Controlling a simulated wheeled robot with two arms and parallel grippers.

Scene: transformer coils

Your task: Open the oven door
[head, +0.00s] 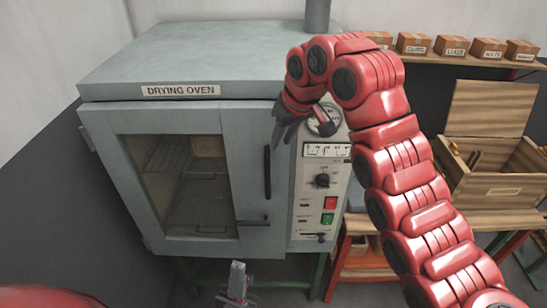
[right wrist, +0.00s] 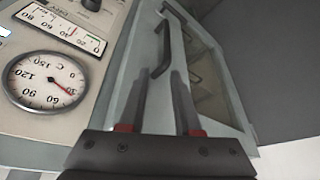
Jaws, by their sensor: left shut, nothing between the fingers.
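The drying oven (head: 180,60) stands in front of me with its grey door (head: 240,160) shut; the door has a glass window. A dark vertical handle (head: 267,172) is on the door's right side and also shows in the right wrist view (right wrist: 166,40). My right gripper (head: 283,138) is open near the handle's upper end. In the right wrist view its two fingers (right wrist: 160,75) point toward the handle, whose near end appears between the fingertips; contact cannot be told. My left gripper (head: 238,270) is shut and empty, low in front of the oven.
A control panel (head: 322,190) with a round dial (right wrist: 46,80), knob and buttons sits right of the door. A shelf with labelled boxes (head: 450,45) and an open wooden crate (head: 495,155) stand at the right.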

